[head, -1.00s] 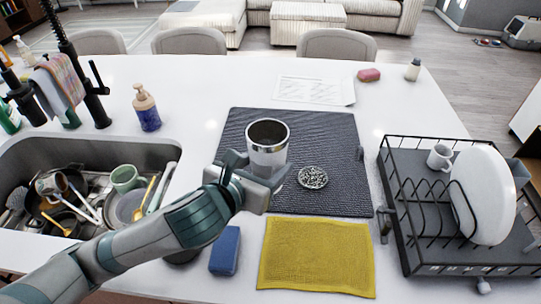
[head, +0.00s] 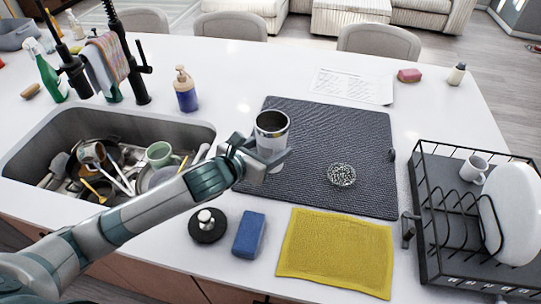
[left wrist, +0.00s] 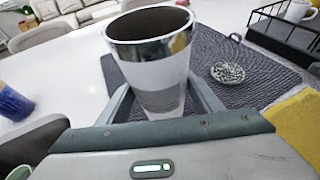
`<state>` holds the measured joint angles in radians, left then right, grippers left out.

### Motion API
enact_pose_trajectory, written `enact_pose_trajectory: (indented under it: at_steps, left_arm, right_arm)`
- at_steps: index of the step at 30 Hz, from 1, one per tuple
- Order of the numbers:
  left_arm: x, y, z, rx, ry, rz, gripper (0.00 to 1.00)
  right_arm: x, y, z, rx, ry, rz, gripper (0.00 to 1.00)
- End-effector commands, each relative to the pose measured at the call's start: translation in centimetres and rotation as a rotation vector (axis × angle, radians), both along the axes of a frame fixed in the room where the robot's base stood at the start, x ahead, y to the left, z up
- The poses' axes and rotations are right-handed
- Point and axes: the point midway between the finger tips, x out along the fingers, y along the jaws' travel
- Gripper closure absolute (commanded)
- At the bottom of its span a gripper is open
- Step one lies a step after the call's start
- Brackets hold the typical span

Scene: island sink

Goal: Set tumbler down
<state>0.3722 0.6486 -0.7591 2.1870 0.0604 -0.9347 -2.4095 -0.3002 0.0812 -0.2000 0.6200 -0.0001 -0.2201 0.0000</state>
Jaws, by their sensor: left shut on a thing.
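The tumbler (head: 271,128) is a white and silver metal cup with an open dark top. It stands upright in my left gripper (head: 268,160), over the left part of the dark grey drying mat (head: 350,125). In the left wrist view the tumbler (left wrist: 155,75) sits between the two fingers of the left gripper (left wrist: 160,105), which are shut around its sides. Its base is hidden by the gripper, so I cannot tell whether it touches the mat. My right gripper is not in view.
A steel scrubber (head: 341,174) lies on the mat, right of the tumbler. A yellow cloth (head: 336,252), blue sponge (head: 249,234) and black sink stopper (head: 207,226) lie in front. The dish rack (head: 440,235) stands right; the full sink (head: 50,135) is left. Mat space behind the scrubber is clear.

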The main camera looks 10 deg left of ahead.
Motion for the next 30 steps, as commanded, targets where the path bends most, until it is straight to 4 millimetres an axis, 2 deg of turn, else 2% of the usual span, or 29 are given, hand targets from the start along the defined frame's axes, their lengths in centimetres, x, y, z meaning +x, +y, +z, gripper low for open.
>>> enact_pose_trajectory:
  at_steps: [10,22,30]
  left_arm:
    - [0.0,0.0,-0.1,0.0,-0.001,0.0,0.72]
    - [-0.1,0.0,-3.6,0.0,0.001,0.0,0.72]
    - [0.0,0.0,-3.9,0.0,-0.002,0.0,0.72]
  right_arm:
    - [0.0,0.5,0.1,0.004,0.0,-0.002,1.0]
    - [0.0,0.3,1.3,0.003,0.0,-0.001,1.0]
    - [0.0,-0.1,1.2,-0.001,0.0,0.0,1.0]
